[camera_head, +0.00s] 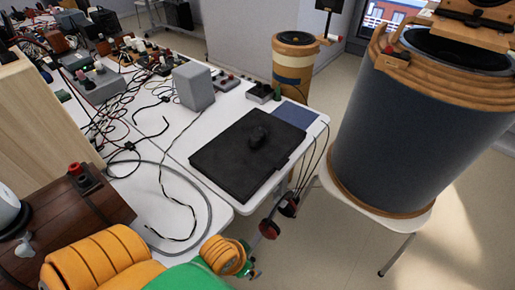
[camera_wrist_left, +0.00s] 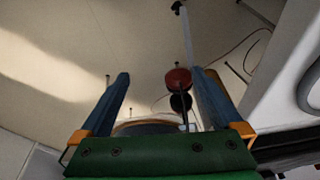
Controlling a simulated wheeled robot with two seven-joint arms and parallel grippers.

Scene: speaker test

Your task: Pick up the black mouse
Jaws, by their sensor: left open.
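The black mouse (camera_head: 258,136) sits on top of a closed black laptop-like slab (camera_head: 225,166) near the right end of the white table. My left arm comes in at the bottom of the head view, with its orange and green links below the table's near edge. My left gripper (camera_wrist_left: 164,73) is open in the left wrist view, its two blue fingers apart and pointing over the floor. The mouse does not show in that view. The left fingers are not clear in the head view. My right gripper is in neither view.
Red and black round pieces (camera_head: 269,229) hang on leads by the table's near right edge; a red disc (camera_wrist_left: 178,79) shows between the fingers' lines. A grey box (camera_head: 193,86), cables and a blue pad (camera_head: 296,114) surround the slab. A large drum (camera_head: 415,135) stands right.

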